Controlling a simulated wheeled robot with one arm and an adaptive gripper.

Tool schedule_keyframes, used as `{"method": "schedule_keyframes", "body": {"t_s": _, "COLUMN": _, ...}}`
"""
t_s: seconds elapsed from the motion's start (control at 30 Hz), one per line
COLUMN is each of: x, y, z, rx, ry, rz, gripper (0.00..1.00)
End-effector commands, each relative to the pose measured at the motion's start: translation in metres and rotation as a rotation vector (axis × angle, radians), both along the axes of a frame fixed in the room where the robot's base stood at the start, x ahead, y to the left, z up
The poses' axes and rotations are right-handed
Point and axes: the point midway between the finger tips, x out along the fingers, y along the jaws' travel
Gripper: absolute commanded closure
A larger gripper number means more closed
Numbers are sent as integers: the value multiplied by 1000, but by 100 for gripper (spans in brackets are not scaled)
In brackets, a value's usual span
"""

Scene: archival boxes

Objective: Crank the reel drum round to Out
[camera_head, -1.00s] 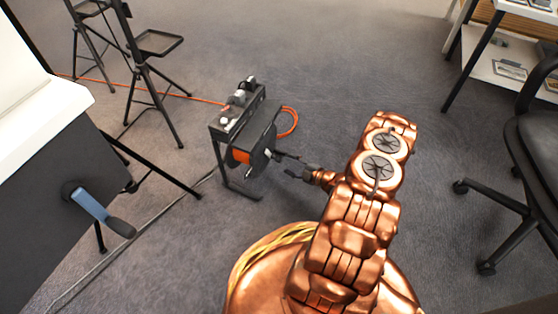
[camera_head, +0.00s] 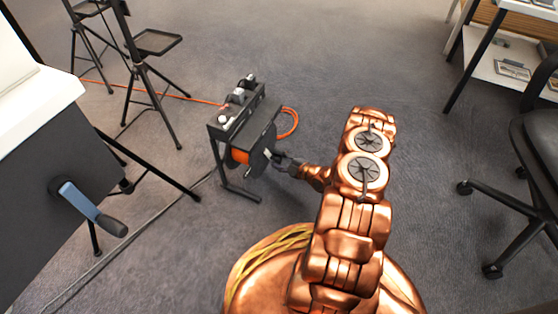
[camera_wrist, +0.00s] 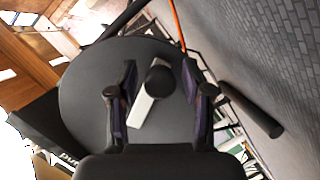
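The cable reel stands on the carpet in the head view, a dark frame (camera_head: 228,122) with an orange-wound drum (camera_head: 239,156). In the wrist view the drum's round dark side plate (camera_wrist: 85,90) fills the middle. A pale crank arm (camera_wrist: 142,108) with a black knob (camera_wrist: 159,79) sits in front of it. My gripper (camera_head: 275,158) is at the drum's right side. In the wrist view its two fingers (camera_wrist: 160,88) stand on either side of the knob, open, with a gap on each side. I cannot read any Out mark.
Orange cable (camera_head: 291,124) loops behind the reel. Tripod stands (camera_head: 150,85) are at the upper left. A dark panel with a blue-armed crank (camera_head: 83,203) is at the left. An office chair (camera_head: 535,150) and a table with shelf (camera_head: 500,65) are at the right.

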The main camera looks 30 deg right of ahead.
Motion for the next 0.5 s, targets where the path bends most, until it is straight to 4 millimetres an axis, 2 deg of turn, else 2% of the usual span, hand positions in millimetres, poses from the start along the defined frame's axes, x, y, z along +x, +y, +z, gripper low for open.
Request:
{"method": "schedule_keyframes", "body": {"t_s": 0.07, "x": 0, "y": 0, "z": 0, "rx": 0, "ry": 0, "rz": 0, "gripper": 62}}
{"method": "schedule_keyframes", "body": {"t_s": 0.4, "x": 0, "y": 0, "z": 0, "rx": 0, "ry": 0, "rz": 0, "gripper": 98}}
{"method": "schedule_keyframes", "body": {"t_s": 0.5, "x": 0, "y": 0, "z": 0, "rx": 0, "ry": 0, "rz": 0, "gripper": 100}}
